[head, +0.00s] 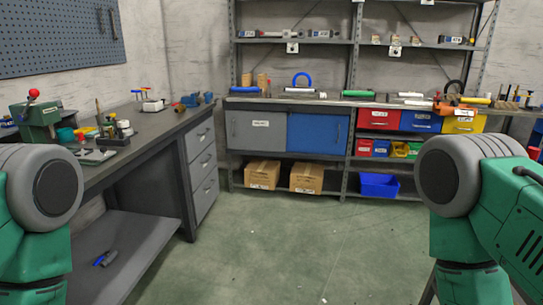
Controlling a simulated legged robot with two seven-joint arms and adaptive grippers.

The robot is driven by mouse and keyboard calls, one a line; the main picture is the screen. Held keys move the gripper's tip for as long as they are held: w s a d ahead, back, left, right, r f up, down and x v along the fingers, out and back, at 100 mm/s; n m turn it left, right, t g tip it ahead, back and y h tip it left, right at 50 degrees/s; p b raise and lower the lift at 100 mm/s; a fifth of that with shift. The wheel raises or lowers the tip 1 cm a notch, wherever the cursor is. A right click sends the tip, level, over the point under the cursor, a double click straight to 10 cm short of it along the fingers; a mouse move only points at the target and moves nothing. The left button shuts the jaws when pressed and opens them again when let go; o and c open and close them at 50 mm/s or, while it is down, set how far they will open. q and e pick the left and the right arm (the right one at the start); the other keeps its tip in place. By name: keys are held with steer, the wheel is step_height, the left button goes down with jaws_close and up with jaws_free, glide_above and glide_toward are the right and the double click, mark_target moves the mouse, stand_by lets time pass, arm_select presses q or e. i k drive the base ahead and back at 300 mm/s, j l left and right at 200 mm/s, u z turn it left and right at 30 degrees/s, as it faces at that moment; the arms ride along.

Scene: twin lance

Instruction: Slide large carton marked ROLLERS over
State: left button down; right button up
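Two brown cardboard cartons stand side by side on the bottom shelf of the rack at the back wall. The left carton (262,168) and the right carton (306,172) look similar in size, with a narrow gap between them. Each has a small label on its front, too small to read, so I cannot tell which is marked ROLLERS. Only green and grey links of my two arms show, at the left and right edges. Neither gripper is in view, and nothing of mine is near the cartons.
A blue bin (379,186) sits right of the cartons on the bottom shelf. Grey and blue cabinet doors (315,134) are above them. A dark workbench (150,128) with drawers runs along the left. The green floor (290,240) ahead is clear.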

mark_target(262, 174)
steer(key=i+z, duration=0.4)
steer(key=i, duration=1.4)
steer(key=i+u, duration=0.25)
steer(key=i, duration=1.55)
steer(key=i+j+z, duration=0.35)
steer(key=i, duration=0.45)
steer(key=i+j+z, duration=0.4)
steer(key=i+j, duration=0.3)
steer(key=j, duration=0.1)
